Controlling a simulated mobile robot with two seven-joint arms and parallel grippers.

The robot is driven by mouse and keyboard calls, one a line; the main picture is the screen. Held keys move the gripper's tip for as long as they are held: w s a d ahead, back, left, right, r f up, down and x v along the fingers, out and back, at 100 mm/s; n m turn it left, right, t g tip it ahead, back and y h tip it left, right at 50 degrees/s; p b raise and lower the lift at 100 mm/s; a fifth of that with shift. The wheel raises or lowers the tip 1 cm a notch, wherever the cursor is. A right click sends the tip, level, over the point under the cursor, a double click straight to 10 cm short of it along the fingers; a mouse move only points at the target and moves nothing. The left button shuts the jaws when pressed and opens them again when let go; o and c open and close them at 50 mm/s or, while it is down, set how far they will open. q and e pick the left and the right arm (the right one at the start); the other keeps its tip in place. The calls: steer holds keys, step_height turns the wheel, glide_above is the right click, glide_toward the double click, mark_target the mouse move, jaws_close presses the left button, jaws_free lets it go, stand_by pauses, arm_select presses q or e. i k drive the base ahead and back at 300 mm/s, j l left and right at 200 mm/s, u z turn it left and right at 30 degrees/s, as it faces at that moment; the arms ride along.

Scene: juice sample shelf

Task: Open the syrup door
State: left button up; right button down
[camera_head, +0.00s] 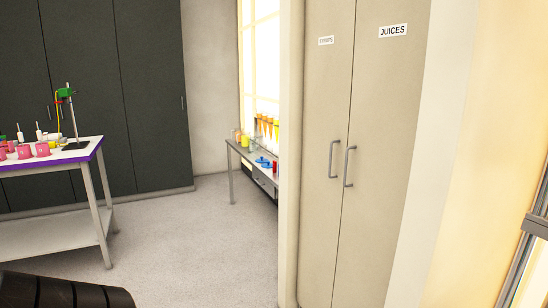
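A tall beige cabinet with two doors stands right of the middle. The left door (320,95) bears a small white label (326,41) that seems to read SYRUPS. It looks shut, with a grey bar handle (331,158) near its right edge. The right door (385,115) is labelled JUICES (393,30) and also looks shut. Its handle (347,166) is near its left edge, beside the other handle. Neither of my grippers shows in the view, and nothing is seen touching the handles.
A white table (48,160) with pink containers (42,149) and a stand (73,120) is at the left. A narrow side table (243,152) with coloured vessels stands by the window. Dark wardrobes (150,90) line the back. The grey floor (190,245) between is clear.

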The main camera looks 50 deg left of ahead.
mark_target(330, 31)
steer(key=u, duration=1.35)
steer(key=i+j, duration=0.35)
steer(key=i+j+z, duration=0.1)
steer(key=i+j, duration=0.25)
steer(key=j, duration=0.25)
